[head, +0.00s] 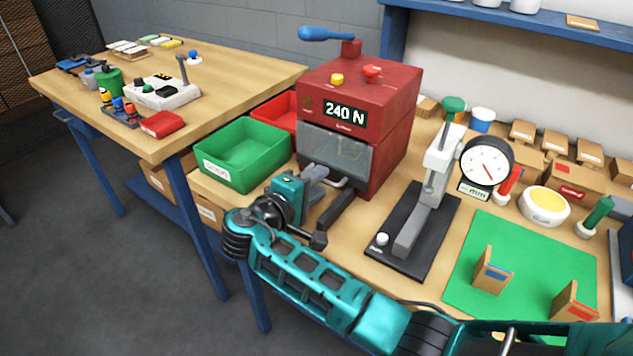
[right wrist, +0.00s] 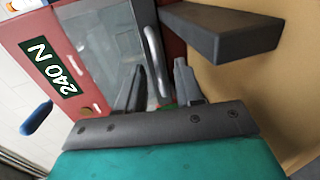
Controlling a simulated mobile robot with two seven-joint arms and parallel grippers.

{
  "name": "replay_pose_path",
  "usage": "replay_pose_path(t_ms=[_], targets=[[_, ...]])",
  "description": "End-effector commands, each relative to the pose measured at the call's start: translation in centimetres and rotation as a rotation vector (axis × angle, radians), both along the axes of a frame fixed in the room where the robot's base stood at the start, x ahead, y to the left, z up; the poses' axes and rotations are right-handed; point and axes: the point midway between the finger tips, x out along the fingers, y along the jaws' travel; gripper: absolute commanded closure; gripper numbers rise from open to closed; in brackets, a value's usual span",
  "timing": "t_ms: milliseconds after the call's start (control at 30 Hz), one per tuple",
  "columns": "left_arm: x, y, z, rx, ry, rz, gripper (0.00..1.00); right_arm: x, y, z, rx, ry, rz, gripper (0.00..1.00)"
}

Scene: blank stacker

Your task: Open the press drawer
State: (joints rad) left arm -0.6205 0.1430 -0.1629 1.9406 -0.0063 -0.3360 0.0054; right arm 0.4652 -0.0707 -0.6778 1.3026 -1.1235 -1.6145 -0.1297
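The red press (head: 365,95) stands on the workbench with a "240 N" display. Its front has a clear grey panel (head: 335,150) with a pale metal bar handle (head: 345,182) low down. My right gripper (head: 318,178) is at the press front, close to this handle. In the right wrist view the two fingers of my right gripper (right wrist: 158,78) stand apart, and the handle (right wrist: 154,58) shows between and just beyond their tips. I cannot tell whether they touch it. The clear panel (right wrist: 100,45) also shows there. My left gripper is not in view.
A dark block (head: 335,215) juts from the press base beside my right gripper; it also shows in the right wrist view (right wrist: 225,30). A green bin (head: 240,155) and red bin (head: 278,110) stand left.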

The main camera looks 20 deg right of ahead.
Motion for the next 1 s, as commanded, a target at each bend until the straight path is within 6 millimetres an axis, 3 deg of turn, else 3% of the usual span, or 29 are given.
replay_pose_path(t_ms=[100, 467, 1000], targets=[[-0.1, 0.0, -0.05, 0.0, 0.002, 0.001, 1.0, -0.01, 0.01, -0.01, 0.0, 0.0, 0.0, 0.65], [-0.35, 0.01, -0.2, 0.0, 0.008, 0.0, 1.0, 0.01, -0.01, -0.01, 0.001, 0.001, 0.0, 0.99], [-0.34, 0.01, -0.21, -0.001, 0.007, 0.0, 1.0, 0.0, -0.03, -0.06, 0.0, 0.001, 0.0, 1.0]])
